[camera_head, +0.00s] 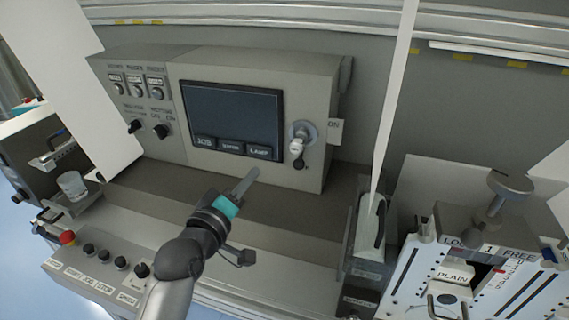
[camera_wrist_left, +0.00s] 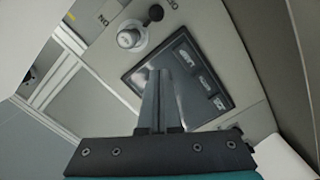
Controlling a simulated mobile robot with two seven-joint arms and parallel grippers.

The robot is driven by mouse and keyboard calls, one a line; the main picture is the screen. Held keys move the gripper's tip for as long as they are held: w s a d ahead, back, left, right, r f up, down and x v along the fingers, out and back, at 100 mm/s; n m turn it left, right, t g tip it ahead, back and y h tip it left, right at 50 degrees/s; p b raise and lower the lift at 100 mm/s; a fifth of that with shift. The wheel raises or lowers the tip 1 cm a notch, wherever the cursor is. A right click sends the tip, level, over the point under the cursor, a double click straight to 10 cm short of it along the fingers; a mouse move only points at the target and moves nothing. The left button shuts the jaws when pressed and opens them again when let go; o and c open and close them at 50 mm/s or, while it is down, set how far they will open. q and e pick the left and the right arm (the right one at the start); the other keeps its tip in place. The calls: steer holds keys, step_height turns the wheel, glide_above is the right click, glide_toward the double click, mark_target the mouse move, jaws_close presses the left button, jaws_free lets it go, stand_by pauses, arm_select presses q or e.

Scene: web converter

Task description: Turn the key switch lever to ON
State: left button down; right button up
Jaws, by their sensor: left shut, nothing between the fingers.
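The key switch (camera_head: 301,135) is a round metal fitting with a pale lever hanging down from it, on the panel right of the dark screen. A label ending in "ON" (camera_head: 334,130) stands to its right. In the left wrist view the key switch (camera_wrist_left: 130,37) shows above my fingers. My left gripper (camera_head: 249,176) is shut and empty, in front of the panel, below and left of the switch and apart from it. Its fingers also show in the wrist view (camera_wrist_left: 154,75). My right gripper is not in view.
A dark screen (camera_head: 232,116) with buttons fills the panel's middle. A white web (camera_head: 393,95) runs down to the right of the panel. A red button (camera_head: 68,238) is at lower left.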

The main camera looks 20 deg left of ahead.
arm_select(q)
steer(key=w+d+f, duration=0.2)
steer(key=w+d, duration=0.2)
steer(key=w, duration=0.6)
steer(key=shift+w+d+f, duration=0.15)
steer(key=shift+w+f, duration=0.05)
steer(key=shift+f, duration=0.15)
steer(key=shift+d+f+n, duration=0.1)
steer(key=shift+d+n, duration=0.05)
steer(key=shift+n, duration=0.25)
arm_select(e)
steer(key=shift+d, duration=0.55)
